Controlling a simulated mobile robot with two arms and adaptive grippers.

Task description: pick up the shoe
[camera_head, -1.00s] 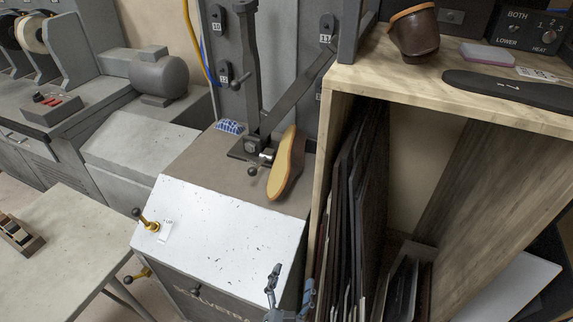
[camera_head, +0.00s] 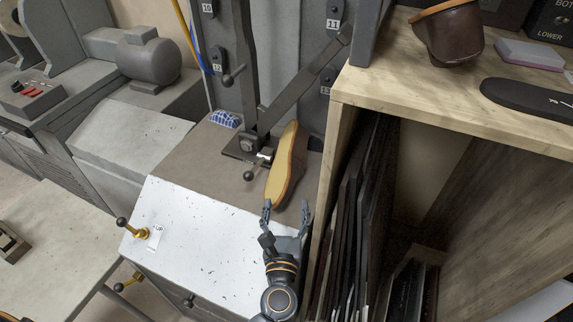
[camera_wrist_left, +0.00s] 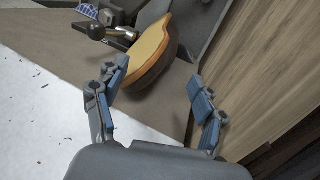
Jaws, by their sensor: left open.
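The shoe (camera_head: 288,166) is brown with a tan sole facing up and to the left. It lies on the machine's brown top, beside the clamp post, close to the wooden cabinet. My left gripper (camera_head: 286,208) is open just in front of the shoe's near end, one finger toward each side. In the left wrist view the shoe (camera_wrist_left: 150,58) shows ahead, between and beyond the open fingers of my left gripper (camera_wrist_left: 158,98). The gap between the fingers is empty. My right gripper is not in view.
A wooden cabinet (camera_head: 440,112) with upright dark sheets (camera_head: 352,215) stands close on the right. A metal post with a ball lever (camera_head: 248,175) is left of the shoe. Another brown shoe part (camera_head: 450,35) and a black sole (camera_head: 530,98) lie on the cabinet top.

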